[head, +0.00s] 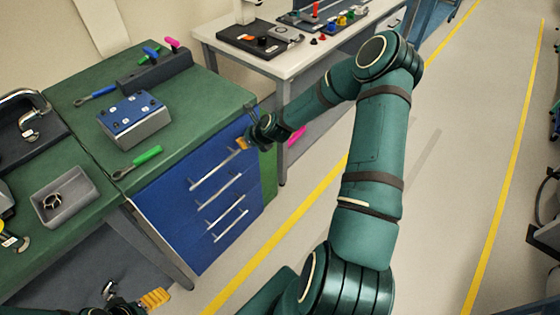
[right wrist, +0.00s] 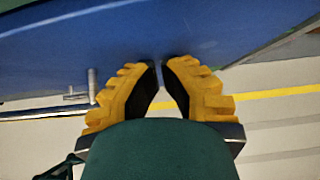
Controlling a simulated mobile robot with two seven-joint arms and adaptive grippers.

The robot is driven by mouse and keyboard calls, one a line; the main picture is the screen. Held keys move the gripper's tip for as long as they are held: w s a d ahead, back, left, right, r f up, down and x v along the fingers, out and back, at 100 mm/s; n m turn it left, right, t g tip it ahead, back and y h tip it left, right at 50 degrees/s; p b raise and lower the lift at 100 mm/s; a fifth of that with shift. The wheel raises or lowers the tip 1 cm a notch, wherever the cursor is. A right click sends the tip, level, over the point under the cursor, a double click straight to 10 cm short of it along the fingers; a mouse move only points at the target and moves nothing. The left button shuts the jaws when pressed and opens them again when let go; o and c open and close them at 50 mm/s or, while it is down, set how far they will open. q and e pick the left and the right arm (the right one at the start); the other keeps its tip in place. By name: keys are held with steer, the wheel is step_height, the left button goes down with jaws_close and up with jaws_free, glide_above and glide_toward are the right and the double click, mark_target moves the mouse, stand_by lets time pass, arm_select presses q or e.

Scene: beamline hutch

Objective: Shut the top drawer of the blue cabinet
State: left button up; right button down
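The blue cabinet (head: 175,215) stands under the green workbench, with a stack of drawers with bar handles. Its top drawer (head: 208,160) has its handle (head: 215,170) highest in the stack; I cannot tell clearly how far it stands out. My right gripper (head: 243,143) is at the upper right end of the drawer front. In the right wrist view its yellow fingers (right wrist: 162,64) nearly meet at the tips, with nothing between them, close before the blue front (right wrist: 215,25). Contact is unclear. The handle (right wrist: 45,113) lies to their left. My left gripper (head: 155,298) is low at the left, its opening unclear.
The green workbench top (head: 75,125) holds a blue-topped box (head: 135,118), a grey tray (head: 70,207) and a green-handled tool (head: 147,156). A white table (head: 285,65) stands behind my right arm. Open floor (head: 440,180) with yellow lines lies to the right.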

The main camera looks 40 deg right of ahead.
steer(key=shift+w+a, duration=0.1)
steer(key=shift+w, duration=1.1)
arm_select(q)
steer(key=shift+f, duration=0.1)
arm_select(e)
steer(key=shift+w, duration=0.1)
steer(key=shift+r, duration=0.1)
arm_select(q)
steer(key=shift+s, duration=0.15)
